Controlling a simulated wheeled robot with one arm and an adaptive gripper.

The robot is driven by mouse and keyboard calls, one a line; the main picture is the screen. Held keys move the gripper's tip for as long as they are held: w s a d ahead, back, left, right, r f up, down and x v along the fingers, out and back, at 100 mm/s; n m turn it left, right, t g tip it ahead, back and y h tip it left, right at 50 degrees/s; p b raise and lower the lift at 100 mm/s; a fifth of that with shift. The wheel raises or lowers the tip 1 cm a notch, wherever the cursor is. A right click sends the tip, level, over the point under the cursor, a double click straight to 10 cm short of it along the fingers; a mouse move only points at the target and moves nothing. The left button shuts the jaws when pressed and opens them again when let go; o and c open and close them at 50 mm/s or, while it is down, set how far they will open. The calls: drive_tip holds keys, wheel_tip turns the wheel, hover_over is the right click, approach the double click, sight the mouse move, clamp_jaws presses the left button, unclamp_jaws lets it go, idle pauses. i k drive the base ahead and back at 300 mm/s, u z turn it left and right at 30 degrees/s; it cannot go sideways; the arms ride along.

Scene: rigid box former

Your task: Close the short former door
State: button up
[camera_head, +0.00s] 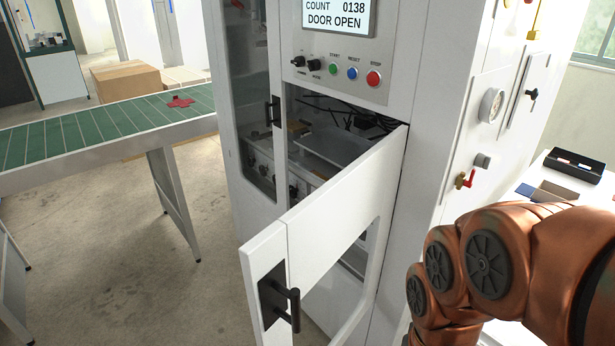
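The short former door (335,196) is white with a window opening and stands swung open toward me, hinged on its right side. Its black handle (290,305) is on a dark plate near the door's free edge, at lower middle. Behind it the white former cabinet (428,130) shows its inside, with a tray and dark cables. The display (338,14) reads DOOR OPEN. My copper-coloured arm fills the lower right, apart from the door in the picture. My gripper is not in view.
A taller glazed door (252,90) with its own black handle is shut to the left. A green conveyor (95,128) runs left of the cabinet. A white table (565,180) with dark trays stands at right.

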sight(279, 264)
drive_tip(key=k, duration=1.1)
drive_tip(key=u, duration=0.6)
drive_tip(key=i, duration=0.35)
drive_tip(key=z, duration=0.05)
